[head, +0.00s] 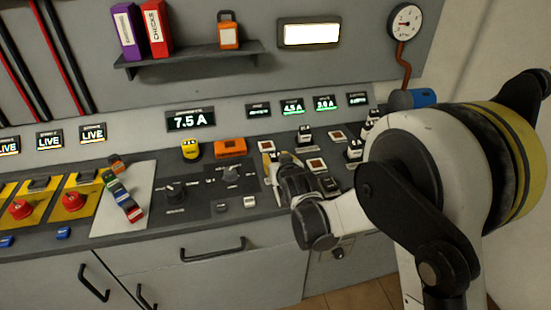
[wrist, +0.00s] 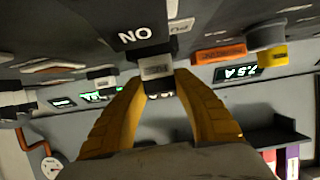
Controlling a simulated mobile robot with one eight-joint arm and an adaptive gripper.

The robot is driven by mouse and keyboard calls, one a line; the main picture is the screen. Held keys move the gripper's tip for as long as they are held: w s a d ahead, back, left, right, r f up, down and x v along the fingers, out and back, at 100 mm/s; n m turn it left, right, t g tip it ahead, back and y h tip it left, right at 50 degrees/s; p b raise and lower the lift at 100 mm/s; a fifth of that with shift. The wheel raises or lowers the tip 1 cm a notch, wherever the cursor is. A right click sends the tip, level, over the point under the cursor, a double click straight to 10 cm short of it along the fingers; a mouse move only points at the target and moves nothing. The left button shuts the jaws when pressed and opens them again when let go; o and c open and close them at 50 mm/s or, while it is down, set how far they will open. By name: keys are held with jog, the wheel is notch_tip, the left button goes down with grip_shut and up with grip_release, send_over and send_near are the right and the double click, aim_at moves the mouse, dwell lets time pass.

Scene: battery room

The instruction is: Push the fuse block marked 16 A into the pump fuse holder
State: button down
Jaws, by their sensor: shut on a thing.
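My gripper (wrist: 157,80) has yellow fingers and is shut on a dark fuse block (wrist: 155,68) with a pale grey label. The label is too small to read, so I cannot confirm 16 A. The block is close to the panel, below a black part marked NO (wrist: 135,36) in the wrist view. I cannot tell how far it sits in a holder. In the head view my gripper (head: 271,166) is low over the right part of the console, and my wrist hides much of that spot. Other dark blocks with white tops (head: 305,135) stand around it.
A grey mat (head: 108,218) with coloured blocks (head: 123,198) lies to the left. An orange box (head: 230,147) and a yellow piece (head: 191,150) stand left of my gripper. A shelf (head: 190,60) hangs above; a gauge (head: 405,22) is at upper right.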

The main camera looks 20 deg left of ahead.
jog(key=c, duration=1.3)
grip_release()
jog(key=shift+c, duration=0.2)
jog(key=shift+p+v, duration=0.8)
jog(key=shift+v, duration=4.7)
